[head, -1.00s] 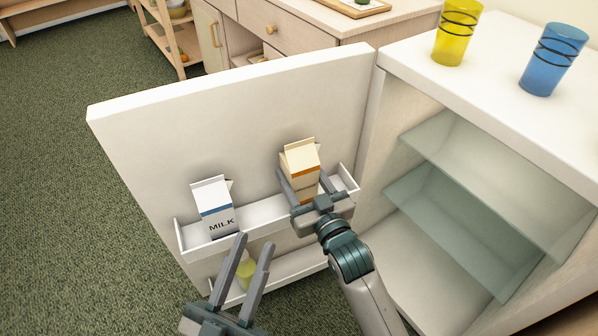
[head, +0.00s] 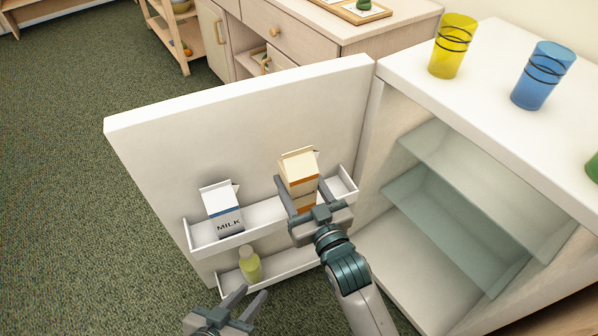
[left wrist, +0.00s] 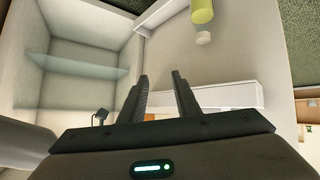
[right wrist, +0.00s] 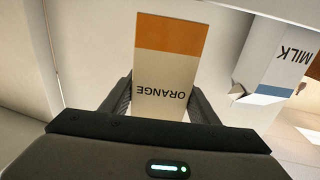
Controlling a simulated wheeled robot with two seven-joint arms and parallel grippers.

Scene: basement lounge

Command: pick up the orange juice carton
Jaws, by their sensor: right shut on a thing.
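The orange juice carton (head: 299,166) is cream with an orange band and stands in the upper door shelf of the open fridge. In the right wrist view the carton (right wrist: 168,70) shows the word ORANGE between the fingers. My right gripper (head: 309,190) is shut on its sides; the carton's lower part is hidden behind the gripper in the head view. My left gripper (head: 252,295) is open and empty, low in front of the door; its spread fingers also show in the left wrist view (left wrist: 160,85).
A milk carton (head: 222,208) stands left of the juice in the same door shelf (head: 262,215). A yellow-green bottle (head: 250,266) stands in the lower door shelf. Yellow (head: 453,45) and blue (head: 543,75) cups stand on the fridge top. Glass shelves (head: 470,170) inside look empty.

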